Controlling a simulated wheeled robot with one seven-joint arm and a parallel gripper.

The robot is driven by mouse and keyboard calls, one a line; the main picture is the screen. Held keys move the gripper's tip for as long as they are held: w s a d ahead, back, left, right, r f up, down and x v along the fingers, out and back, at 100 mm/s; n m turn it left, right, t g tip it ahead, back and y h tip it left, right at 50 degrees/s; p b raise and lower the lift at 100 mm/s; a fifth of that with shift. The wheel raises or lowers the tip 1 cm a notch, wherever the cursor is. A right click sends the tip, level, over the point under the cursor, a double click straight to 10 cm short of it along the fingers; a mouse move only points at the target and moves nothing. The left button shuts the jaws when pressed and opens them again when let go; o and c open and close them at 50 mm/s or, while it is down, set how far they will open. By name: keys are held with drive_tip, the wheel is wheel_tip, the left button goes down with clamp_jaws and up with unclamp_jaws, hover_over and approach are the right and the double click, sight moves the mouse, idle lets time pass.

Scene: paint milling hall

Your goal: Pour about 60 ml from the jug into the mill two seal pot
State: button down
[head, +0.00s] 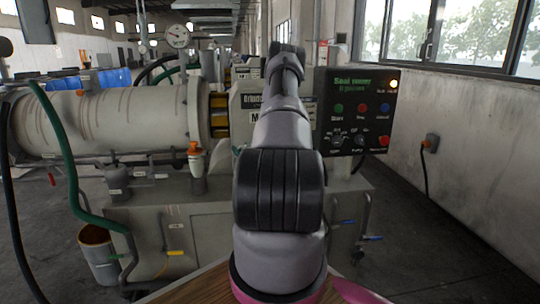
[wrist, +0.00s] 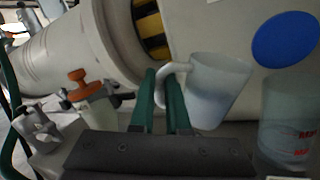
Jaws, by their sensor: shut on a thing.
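The jug (wrist: 218,88) is a whitish, translucent cup with a loop handle, right of centre in the wrist view. My gripper (wrist: 160,78) has green fingers, shut on the jug's handle; the jug's body hangs to their right. I cannot make out a liquid level inside it. A clear vessel with red lettering (wrist: 287,125) stands at the right edge of the wrist view, apart from the jug. It may be the seal pot, but its label is not fully readable. In the head view my arm hides the gripper, jug and this vessel.
The mill's pale drum (head: 105,122) lies behind. An orange-topped fitting (head: 195,165) stands on the machine's bench, left of my arm. A control panel (head: 357,110) is at right. Green hoses (head: 62,150) hang at left. A bucket (head: 100,255) stands on the floor. A blue disc (wrist: 285,38) is above the vessel.

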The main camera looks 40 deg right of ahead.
drive_tip(key=s+d+r+m+h, duration=0.1)
drive_tip(key=r+m, duration=0.2)
drive_tip(key=r, duration=0.2)
drive_tip(key=s+d+r+m, duration=0.1)
drive_tip(key=d+r+m, duration=0.1)
drive_tip(key=r, duration=0.3)
drive_tip(key=shift+d+r+m+t+h, duration=0.3)
drive_tip(key=shift+r+m+h, duration=0.1)
drive_tip(key=shift+s+d+r+m+h, duration=0.25)
drive_tip(key=shift+r+m, duration=0.2)
drive_tip(key=shift+m, duration=0.35)
drive_tip(key=shift+s+d+r+m+h, duration=0.15)
drive_tip(key=shift+d+r+m+h, duration=0.25)
drive_tip(key=shift+m, duration=0.4)
drive_tip(key=shift+s+r+p, duration=0.1)
drive_tip(key=shift+s+p, duration=0.25)
drive_tip(key=shift+s, duration=0.2)
drive_tip(key=shift+s+d+r+m, duration=0.1)
drive_tip(key=shift+s+d+m, duration=0.1)
drive_tip(key=shift+s+m, duration=0.15)
drive_tip(key=shift+s+r+m+h+p, duration=0.15)
drive_tip(key=shift+r+m+h+p, duration=0.05)
drive_tip(key=shift+m+h+p, duration=0.2)
idle(0.7)
drive_tip(key=shift+s+d+r+m, duration=0.15)
drive_tip(key=shift+d+r+m, duration=0.15)
drive_tip(key=shift+m, duration=0.45)
